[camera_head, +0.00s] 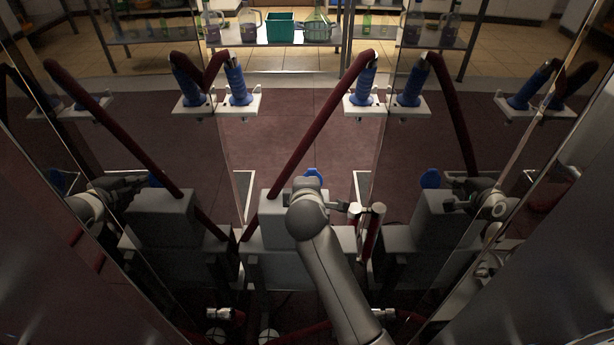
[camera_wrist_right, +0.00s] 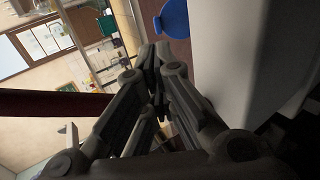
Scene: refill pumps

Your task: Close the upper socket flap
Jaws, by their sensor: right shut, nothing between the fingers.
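A blue round flap (camera_head: 313,174) shows at the far upper edge of the grey box (camera_head: 283,232), just past my right wrist in the head view. In the right wrist view the blue flap (camera_wrist_right: 173,20) sticks out from the side of the box (camera_wrist_right: 236,50), swung open. My right gripper (camera_wrist_right: 157,52) is shut and empty, with its fingertips beside the box and just short of the flap in the picture; contact cannot be told. In the head view my wrist hides the fingers. My left gripper is not in view.
Glossy panels on both sides mirror the box and arm. Blue-handled pump nozzles (camera_head: 363,84) with dark red hoses (camera_head: 322,125) sit on white brackets; one hose slants down by the box. A shelf with a green bin (camera_head: 281,28) stands behind. Open floor lies between.

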